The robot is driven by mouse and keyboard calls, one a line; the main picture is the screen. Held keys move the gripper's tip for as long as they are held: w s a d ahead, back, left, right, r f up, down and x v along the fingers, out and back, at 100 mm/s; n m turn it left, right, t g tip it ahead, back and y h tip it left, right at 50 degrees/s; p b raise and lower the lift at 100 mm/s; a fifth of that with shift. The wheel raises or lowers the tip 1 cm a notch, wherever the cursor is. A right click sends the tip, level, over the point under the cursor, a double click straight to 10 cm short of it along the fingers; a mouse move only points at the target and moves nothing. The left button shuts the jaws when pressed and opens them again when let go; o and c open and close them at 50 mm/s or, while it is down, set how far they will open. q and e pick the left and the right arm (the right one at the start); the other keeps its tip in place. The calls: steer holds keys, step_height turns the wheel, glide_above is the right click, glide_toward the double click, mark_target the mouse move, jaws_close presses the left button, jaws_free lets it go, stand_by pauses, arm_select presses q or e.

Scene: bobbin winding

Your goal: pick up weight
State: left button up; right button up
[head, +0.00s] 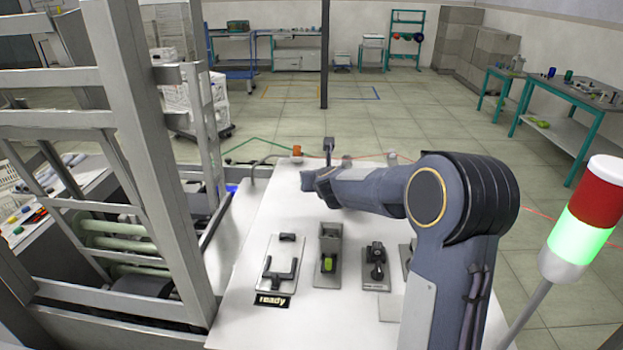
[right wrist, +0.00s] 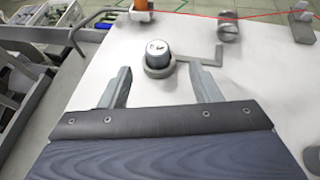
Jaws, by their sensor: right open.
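The weight (right wrist: 157,50), a short grey metal cylinder with a marked pale top, stands upright in a round grey holder (right wrist: 158,72) on the white table. In the right wrist view my right gripper (right wrist: 160,70) is open and empty, its two fingers spread either side of the line to the weight. The weight lies just past the fingertips, roughly centred; I cannot tell if anything touches. In the head view my right gripper (head: 312,182) is over the far left part of the table, and I cannot make out the weight there. My left gripper is out of view.
A grey angled bracket (right wrist: 208,60) is right of the weight, with a metal cylinder (right wrist: 229,27) behind it. An orange part (head: 297,151) is at the far edge. Several fixtures and a "ready" sign (head: 271,300) are nearer. A metal frame (head: 150,150) stands left.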

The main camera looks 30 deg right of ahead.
steer(key=p+x, duration=0.1)
steer(key=x, duration=0.6)
steer(key=shift+w+a, duration=0.15)
steer(key=shift+a, duration=0.05)
steer(key=shift+c, duration=0.5)
steer(key=shift+r, duration=0.1)
steer(key=c, duration=1)
